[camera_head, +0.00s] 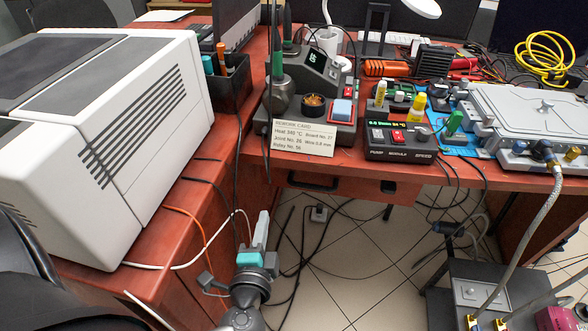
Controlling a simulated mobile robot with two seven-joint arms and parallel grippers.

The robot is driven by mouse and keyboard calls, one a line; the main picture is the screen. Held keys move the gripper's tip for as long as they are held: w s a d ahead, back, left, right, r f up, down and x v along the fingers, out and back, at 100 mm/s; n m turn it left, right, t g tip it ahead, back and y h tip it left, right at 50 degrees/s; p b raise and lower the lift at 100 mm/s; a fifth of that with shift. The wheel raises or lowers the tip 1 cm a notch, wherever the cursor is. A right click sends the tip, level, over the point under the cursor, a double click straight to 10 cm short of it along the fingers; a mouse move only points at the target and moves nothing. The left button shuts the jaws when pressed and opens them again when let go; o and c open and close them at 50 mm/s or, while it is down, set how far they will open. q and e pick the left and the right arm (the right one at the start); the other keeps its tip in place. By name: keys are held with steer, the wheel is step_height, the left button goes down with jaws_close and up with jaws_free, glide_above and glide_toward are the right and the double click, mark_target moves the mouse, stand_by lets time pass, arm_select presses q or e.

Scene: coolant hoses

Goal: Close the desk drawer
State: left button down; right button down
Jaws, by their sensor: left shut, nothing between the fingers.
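The desk drawer (355,188) shows as a reddish wood front under the desk's front edge, with a dark handle on it and a small dark fitting to the right. How far it stands out is hard to tell from above. My left gripper (262,228) is in front of the desk, below and left of the drawer front. Its pale fingers point up in the picture, are shut and hold nothing. It looks apart from the drawer. My right gripper is not in view.
The red-brown desk (230,165) carries a large white machine (110,130) at left, a soldering station (315,80) and a pump module (398,140). Cables hang around my left gripper. A grey cart (485,285) with a hose stands at lower right. Tiled floor (370,260) lies between.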

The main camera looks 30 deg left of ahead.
mark_target(292, 181)
arm_select(q)
steer(key=w+r+m+t, duration=0.1)
steer(key=w, duration=0.3)
steer(key=w+r+m+t+h, duration=0.1)
steer(key=w, duration=0.4)
steer(key=w+r+m, duration=0.1)
steer(key=w, duration=0.3)
steer(key=shift+w+a+m+t+h+b, duration=0.3)
steer(key=shift+a+t, duration=0.1)
steer(key=shift+w+a, duration=0.1)
steer(key=shift+w, duration=0.3)
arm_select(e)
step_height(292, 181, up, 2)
